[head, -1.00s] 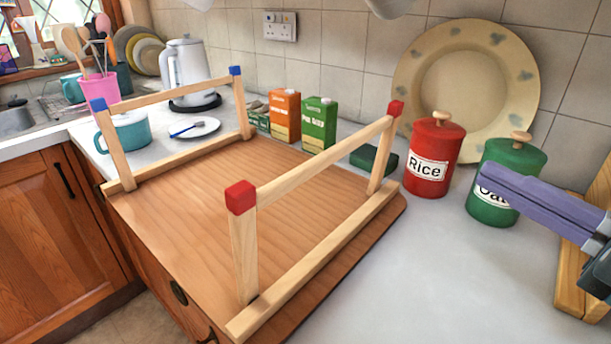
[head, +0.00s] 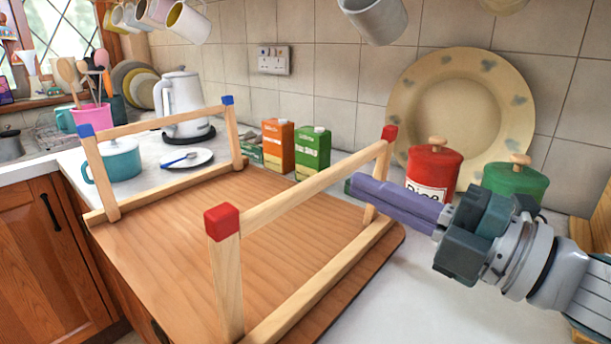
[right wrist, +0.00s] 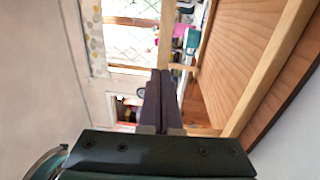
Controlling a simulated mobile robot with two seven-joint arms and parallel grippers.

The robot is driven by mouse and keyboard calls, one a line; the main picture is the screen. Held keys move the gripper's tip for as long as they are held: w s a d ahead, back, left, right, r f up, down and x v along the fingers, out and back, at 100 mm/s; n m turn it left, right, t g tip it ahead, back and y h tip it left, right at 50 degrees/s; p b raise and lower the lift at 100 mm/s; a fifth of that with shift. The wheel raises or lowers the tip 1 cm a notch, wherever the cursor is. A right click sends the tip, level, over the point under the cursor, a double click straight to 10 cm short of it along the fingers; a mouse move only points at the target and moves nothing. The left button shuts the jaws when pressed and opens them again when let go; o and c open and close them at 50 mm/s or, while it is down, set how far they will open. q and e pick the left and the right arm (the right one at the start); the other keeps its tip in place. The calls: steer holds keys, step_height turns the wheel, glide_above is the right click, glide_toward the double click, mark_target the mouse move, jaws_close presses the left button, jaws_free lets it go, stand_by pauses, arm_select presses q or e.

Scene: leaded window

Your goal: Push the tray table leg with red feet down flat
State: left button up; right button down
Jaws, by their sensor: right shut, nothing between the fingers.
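The tray table lies upside down on the counter, its wooden top (head: 190,230) underneath. Its leg with red feet (head: 310,187) stands up on the right side, with one red foot (head: 222,222) near and the other (head: 389,133) far. The leg with blue feet (head: 160,122) also stands up, on the left side. My right gripper (head: 355,187) is shut and empty. Its tips appear close to the right side of the red-footed leg; I cannot tell whether they touch it. In the right wrist view the shut fingers (right wrist: 162,80) point alongside the wooden frame (right wrist: 262,75). My left gripper is not in view.
A red Rice canister (head: 432,172) and a green canister (head: 514,180) stand behind my right gripper, before a large plate (head: 462,105). Cartons (head: 312,150) stand behind the tray table. Mugs (head: 375,18) hang above. Counter at the front right is clear.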

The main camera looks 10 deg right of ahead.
steer(key=shift+x, duration=1)
